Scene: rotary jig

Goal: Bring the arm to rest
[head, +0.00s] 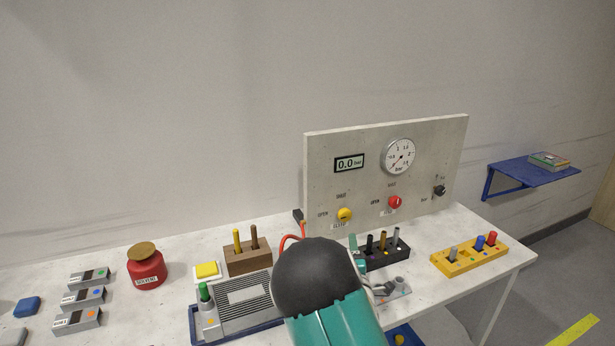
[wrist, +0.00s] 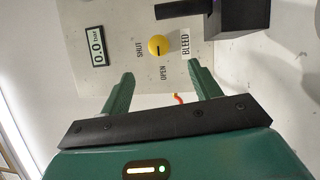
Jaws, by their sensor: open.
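My arm (head: 330,300), teal with a dark round joint, reaches from the bottom of the head view over the workbench. My gripper (wrist: 161,82) is open in the wrist view, its two green fingers apart with nothing between them. It faces the grey panel (wrist: 135,60), and the yellow knob (wrist: 158,46) shows beyond the fingertips, apart from them. In the head view my arm hides most of the gripper.
The upright panel (head: 320,155) carries a gauge (head: 399,157), a display reading 0.0 and several knobs. On the bench (head: 115,247) stand a red solvent pot (head: 146,270), a wooden holder (head: 247,262), a black rack (head: 388,259) and a yellow rack (head: 465,262). A blue shelf (head: 520,172) is at right.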

